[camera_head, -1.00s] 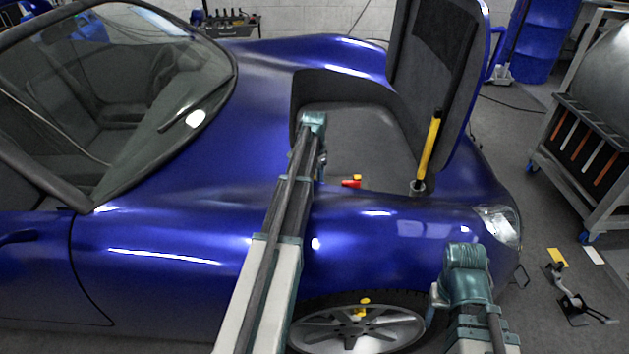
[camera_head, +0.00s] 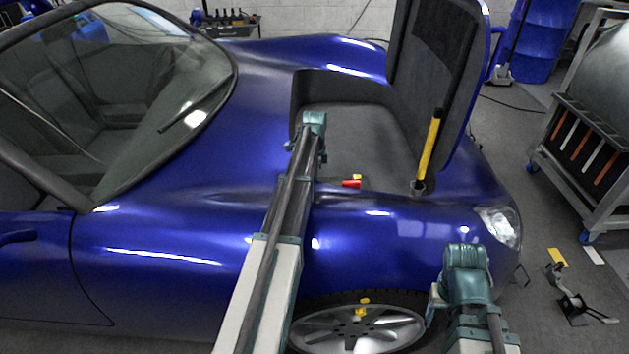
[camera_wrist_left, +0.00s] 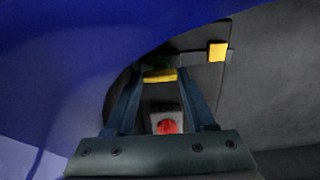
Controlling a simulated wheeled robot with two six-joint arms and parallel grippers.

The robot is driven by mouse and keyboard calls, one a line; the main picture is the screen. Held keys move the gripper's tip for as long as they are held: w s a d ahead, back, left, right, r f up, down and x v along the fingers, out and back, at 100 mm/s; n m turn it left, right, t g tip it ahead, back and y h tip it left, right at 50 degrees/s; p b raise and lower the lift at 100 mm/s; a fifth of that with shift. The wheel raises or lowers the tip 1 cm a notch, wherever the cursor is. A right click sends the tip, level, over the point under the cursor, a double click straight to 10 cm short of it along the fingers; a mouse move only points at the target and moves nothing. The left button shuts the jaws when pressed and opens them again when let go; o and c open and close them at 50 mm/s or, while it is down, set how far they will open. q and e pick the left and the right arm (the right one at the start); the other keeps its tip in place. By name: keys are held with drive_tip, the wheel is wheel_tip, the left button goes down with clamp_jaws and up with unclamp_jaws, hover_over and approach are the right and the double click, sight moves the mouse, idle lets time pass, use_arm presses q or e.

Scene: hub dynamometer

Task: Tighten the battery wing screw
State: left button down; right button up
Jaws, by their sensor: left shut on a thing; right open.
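My left gripper (camera_wrist_left: 161,84) reaches down into the car's open front compartment. In the left wrist view its two blue fingers stand either side of a yellow bar, which looks like the wing screw (camera_wrist_left: 160,76), and it is shut on it. A red round part on a grey block (camera_wrist_left: 167,125) shows between the fingers, nearer the palm. In the head view my left arm hides the wing screw. A small red part with a yellow top (camera_head: 352,183) lies just right of the arm. My right gripper (camera_head: 433,303) is open and empty outside the fender, near the front wheel.
The raised lid (camera_head: 435,70) stands open at the compartment's right, by a yellow-and-black strut (camera_head: 430,145). The blue fender (camera_head: 390,228) lies between my arms. A second yellow block (camera_wrist_left: 217,51) shows beyond the fingers. A wheeled rack (camera_head: 585,150) stands at right.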

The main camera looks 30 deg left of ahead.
idle(0.5)
use_arm(q)
drive_tip(key=shift+c, duration=1.2)
unclamp_jaws()
drive_tip(key=shift+r, duration=0.1)
wheel_tip(320, 180, up, 14)
drive_tip(key=p, duration=1.3)
drive_tip(key=shift+f+p, duration=0.2)
drive_tip(key=shift+p, duration=0.2)
